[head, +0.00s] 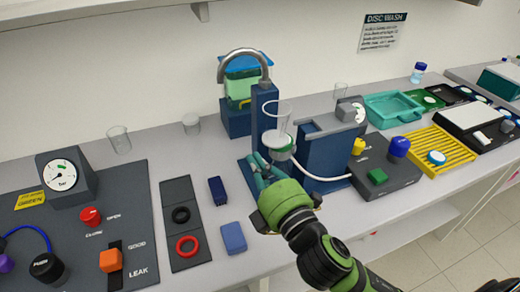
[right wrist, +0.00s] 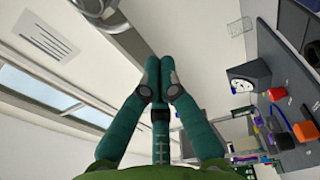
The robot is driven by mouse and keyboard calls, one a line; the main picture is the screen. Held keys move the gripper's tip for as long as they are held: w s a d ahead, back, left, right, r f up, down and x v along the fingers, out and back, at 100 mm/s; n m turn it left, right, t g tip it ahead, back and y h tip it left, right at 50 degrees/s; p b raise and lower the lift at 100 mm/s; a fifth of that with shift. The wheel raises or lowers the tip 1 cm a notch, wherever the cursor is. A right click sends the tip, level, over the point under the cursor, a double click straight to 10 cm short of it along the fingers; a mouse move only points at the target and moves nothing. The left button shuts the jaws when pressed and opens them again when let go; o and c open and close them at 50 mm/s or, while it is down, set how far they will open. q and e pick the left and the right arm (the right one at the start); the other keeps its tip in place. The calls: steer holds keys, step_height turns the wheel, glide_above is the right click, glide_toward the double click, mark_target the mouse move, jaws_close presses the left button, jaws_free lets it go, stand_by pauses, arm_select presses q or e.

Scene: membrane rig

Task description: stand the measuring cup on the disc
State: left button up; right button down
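A clear cup (head: 119,140) stands at the back left of the bench, and a smaller clear cup (head: 191,123) stands to its right. Another clear cup (head: 341,90) shows behind the blue rig; I cannot tell which is the measuring cup. A clear funnel-like vessel (head: 277,114) sits above a pale round support (head: 280,143) on the rig. White discs lie on the yellow rack (head: 437,157) and green tray (head: 430,99). My right gripper (head: 258,162) is in front of the rig, left of that support. In the right wrist view its fingers (right wrist: 159,72) meet with nothing between them. My left gripper is out of view.
The blue rig (head: 325,155) with its white hose stands mid-bench. A gauge panel (head: 130,185) fills the left. Blue blocks (head: 233,238) lie near the front edge. A teal tray (head: 393,107) is at the back right. Bare bench lies around the two left cups.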

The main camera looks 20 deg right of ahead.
mark_target(268, 144)
steer(key=w+f+p, duration=0.1)
steer(key=w+p, duration=0.1)
steer(key=w, duration=0.8)
steer(key=shift+m+h, duration=0.3)
steer(key=shift+h, duration=0.1)
steer(key=d+p, duration=0.1)
steer(key=d, duration=0.1)
steer(key=s+d, duration=0.1)
steer(key=d, duration=0.1)
steer(key=shift+s+f+p, duration=0.15)
steer(key=shift+f+p, duration=0.05)
steer(key=shift+p, duration=0.2)
steer(key=shift+a, duration=0.15)
steer(key=shift+s+d, duration=0.2)
steer(key=shift+d, duration=0.85)
steer(key=shift+w+a, duration=0.1)
steer(key=shift+w, duration=0.05)
